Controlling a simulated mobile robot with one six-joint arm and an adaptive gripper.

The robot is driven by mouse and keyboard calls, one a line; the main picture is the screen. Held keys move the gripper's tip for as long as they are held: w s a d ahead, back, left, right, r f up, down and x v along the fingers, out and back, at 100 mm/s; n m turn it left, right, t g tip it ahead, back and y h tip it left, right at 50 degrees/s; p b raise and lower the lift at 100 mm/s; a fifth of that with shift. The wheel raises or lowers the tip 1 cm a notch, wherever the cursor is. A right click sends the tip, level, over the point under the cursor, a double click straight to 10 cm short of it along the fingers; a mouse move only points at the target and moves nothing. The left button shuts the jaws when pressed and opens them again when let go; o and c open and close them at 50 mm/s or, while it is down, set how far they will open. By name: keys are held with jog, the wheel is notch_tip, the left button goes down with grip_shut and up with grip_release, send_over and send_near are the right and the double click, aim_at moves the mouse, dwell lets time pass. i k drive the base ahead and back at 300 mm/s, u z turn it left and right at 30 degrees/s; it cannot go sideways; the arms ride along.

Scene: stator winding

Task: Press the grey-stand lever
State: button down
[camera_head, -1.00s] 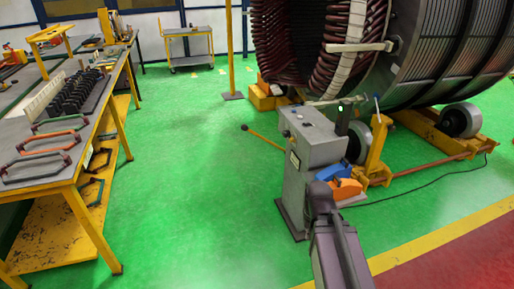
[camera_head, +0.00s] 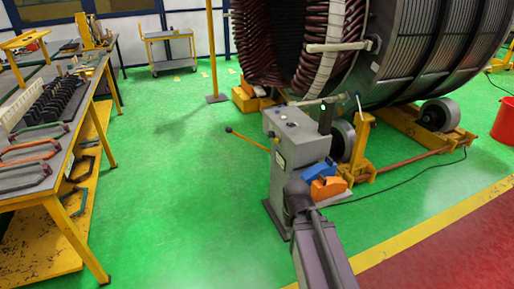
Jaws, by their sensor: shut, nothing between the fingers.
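The grey stand (camera_head: 283,165) is an upright box-like column with a sloped top, right of the picture's centre. A thin yellow lever (camera_head: 248,139) with a dark knob sticks out from its left side, slanting up to the left. A blue piece (camera_head: 318,170) and an orange piece (camera_head: 328,187) sit low at its right side. My arm rises from the bottom edge and its dark joint overlaps the stand's lower right part. I cannot make out my gripper or its fingertips, so I cannot tell whether it touches the lever.
A large stator (camera_head: 400,60) rests on yellow roller supports (camera_head: 420,130) behind the stand. A workbench (camera_head: 75,110) with tools is at the left. A small cart (camera_head: 170,50) and a yellow post (camera_head: 212,60) stand behind. A red bucket (camera_head: 504,122) is far right. Green floor left of the stand is clear.

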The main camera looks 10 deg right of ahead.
aim_at(229, 130)
jog(key=z, duration=0.15)
jog(key=i, duration=1.95)
jog(key=u, duration=0.15)
